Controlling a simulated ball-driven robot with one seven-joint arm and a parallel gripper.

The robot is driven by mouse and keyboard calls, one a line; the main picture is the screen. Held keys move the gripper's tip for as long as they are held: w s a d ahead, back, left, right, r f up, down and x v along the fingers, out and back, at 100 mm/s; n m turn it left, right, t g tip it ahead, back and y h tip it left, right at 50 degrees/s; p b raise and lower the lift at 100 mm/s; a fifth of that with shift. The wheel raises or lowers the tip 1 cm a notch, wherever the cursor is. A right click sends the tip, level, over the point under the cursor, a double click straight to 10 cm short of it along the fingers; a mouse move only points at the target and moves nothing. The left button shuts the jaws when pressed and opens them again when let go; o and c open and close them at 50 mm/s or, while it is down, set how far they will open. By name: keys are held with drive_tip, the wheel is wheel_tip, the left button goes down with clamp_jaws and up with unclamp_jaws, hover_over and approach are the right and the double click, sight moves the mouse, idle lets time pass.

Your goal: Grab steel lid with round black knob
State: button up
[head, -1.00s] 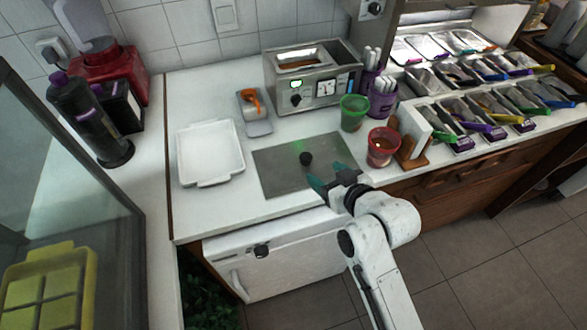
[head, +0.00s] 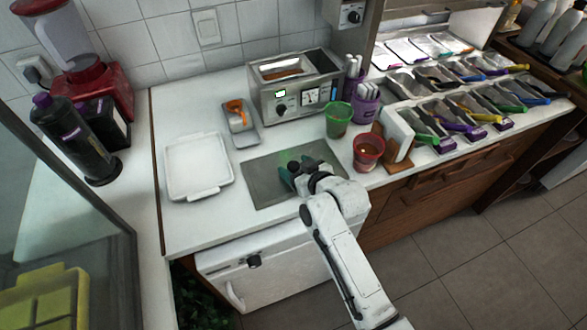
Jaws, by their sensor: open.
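The steel lid (head: 262,183) is a flat grey rectangular plate lying in the white counter. Its round black knob (head: 293,167) stands near the middle and is partly covered by my gripper. My gripper (head: 296,170), with teal-green fingertips, is open over the lid at the knob. The fingers look to be on either side of the knob; I cannot tell whether they touch it.
A white tray (head: 170,183) lies left of the lid. A small tray (head: 246,138) with an orange scoop, a steel warmer (head: 262,98), a green cup (head: 338,120) and a red cup (head: 368,151) stand around it. Topping bins fill the right.

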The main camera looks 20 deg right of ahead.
drive_tip(key=shift+c, duration=0.2)
clamp_jaws()
idle(0.5)
